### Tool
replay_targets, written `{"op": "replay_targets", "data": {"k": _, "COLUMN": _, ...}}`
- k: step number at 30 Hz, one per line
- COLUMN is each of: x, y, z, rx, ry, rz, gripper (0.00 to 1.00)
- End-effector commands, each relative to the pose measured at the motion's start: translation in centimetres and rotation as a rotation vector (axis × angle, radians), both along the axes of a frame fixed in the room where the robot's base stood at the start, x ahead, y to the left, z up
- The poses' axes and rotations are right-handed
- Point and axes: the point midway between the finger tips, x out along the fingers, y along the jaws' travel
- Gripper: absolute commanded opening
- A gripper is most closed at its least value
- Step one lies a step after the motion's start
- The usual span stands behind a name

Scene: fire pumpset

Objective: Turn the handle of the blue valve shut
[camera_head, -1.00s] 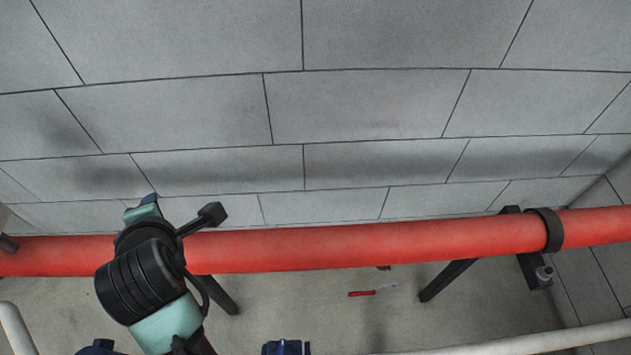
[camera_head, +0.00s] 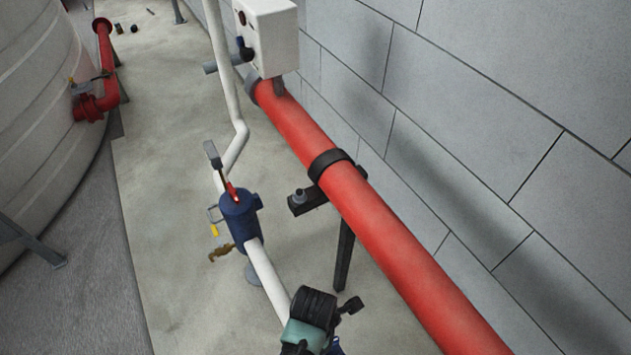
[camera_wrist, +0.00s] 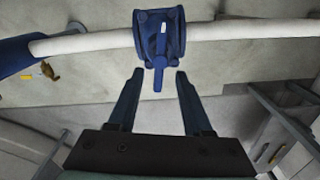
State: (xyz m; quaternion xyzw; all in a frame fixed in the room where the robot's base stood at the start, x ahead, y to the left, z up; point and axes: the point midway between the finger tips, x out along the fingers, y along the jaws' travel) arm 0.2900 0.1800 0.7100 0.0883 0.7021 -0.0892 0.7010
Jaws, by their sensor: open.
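The blue valve (camera_wrist: 172,30) sits on a white pipe at the top middle of the wrist view. Its narrow blue handle (camera_wrist: 158,78) points down the picture toward my gripper. My gripper (camera_wrist: 160,72) is open, with one finger on each side of the handle in the picture. A gap shows on both sides of the handle, and I see no contact. I cannot tell the depth between the fingers and the handle. In the head view my arm stands at the bottom edge, and the valve and fingers are not clearly visible there.
A blue cylindrical fitting (camera_head: 238,217) with a red part on top stands on the white pipe (camera_head: 266,275). A thick red pipe (camera_head: 390,225) runs along the block wall. A white box (camera_head: 268,38) hangs above it. Open floor (camera_head: 170,220) lies left.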

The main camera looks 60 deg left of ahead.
Motion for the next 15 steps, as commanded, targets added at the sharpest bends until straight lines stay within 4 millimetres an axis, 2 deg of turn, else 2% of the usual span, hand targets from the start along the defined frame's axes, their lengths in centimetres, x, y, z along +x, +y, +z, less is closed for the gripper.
{"op": "replay_targets", "data": {"k": 1, "x": 0.0, "y": 0.0, "z": -1.3, "rx": -0.001, "ry": 0.002, "rz": 0.0, "gripper": 0.5}}
{"op": "replay_targets", "data": {"k": 6, "x": 0.0, "y": 0.0, "z": -3.9, "rx": 0.0, "ry": 0.0, "rz": -0.001, "gripper": 0.5}}
{"op": "replay_targets", "data": {"k": 10, "x": 0.0, "y": 0.0, "z": -4.9, "rx": 0.001, "ry": 0.0, "rz": -0.001, "gripper": 0.5}}
{"op": "replay_targets", "data": {"k": 15, "x": 0.0, "y": 0.0, "z": -5.3, "rx": 0.002, "ry": -0.001, "rz": -0.002, "gripper": 0.5}}
